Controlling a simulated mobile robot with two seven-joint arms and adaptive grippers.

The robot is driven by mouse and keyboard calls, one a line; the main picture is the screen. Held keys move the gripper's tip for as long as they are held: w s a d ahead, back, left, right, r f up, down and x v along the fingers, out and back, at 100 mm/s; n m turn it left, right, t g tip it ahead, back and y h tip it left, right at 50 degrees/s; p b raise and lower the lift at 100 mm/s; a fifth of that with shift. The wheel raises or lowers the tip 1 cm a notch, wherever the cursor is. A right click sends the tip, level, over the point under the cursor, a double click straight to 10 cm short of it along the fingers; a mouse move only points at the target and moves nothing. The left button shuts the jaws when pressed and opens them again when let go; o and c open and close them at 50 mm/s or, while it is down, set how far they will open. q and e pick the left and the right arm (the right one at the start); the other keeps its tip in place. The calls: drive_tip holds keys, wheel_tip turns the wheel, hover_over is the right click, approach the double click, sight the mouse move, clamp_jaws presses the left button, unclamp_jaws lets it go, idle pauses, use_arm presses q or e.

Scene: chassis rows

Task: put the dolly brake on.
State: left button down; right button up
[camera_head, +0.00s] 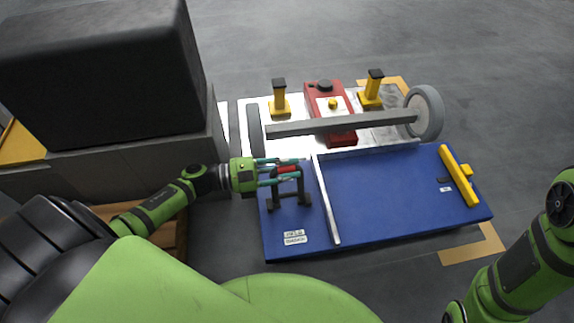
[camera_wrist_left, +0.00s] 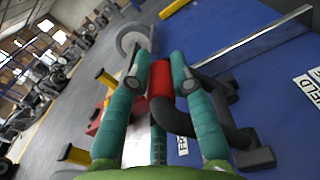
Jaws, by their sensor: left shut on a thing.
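The dolly has a flat blue deck (camera_head: 375,190) with a thin metal strip across it. A dark bracket-shaped handle (camera_head: 303,198) with a red grip (camera_head: 288,169) stands at its left end. My left gripper (camera_head: 300,167) reaches in from the left and is shut on the red grip. In the left wrist view, its teal fingers (camera_wrist_left: 161,82) lie on either side of the red grip (camera_wrist_left: 160,76), and the dark handle (camera_wrist_left: 207,120) curves down to the deck. Which way the brake is set cannot be told. My right gripper is out of view.
A grey bar with a wheel (camera_head: 426,113) lies across the far side, near yellow posts (camera_head: 279,98) and a red unit (camera_head: 338,136). A yellow bar (camera_head: 458,176) lies at the deck's right end. A large dark block (camera_head: 100,75) stands at left. The deck's middle is clear.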

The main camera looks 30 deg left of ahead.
use_arm(q)
drive_tip(key=s+d+m+b, duration=0.2)
drive_tip(key=s+d+m, duration=0.3)
drive_tip(key=s, duration=0.2)
drive_tip(key=shift+s+d+f+b, duration=0.15)
drive_tip(key=shift+s+d+b, duration=0.2)
drive_tip(key=shift+d, duration=0.05)
idle(0.4)
drive_tip(key=shift+d, duration=0.1)
drive_tip(key=c, duration=1.1)
unclamp_jaws()
drive_tip(key=shift+f, duration=0.1)
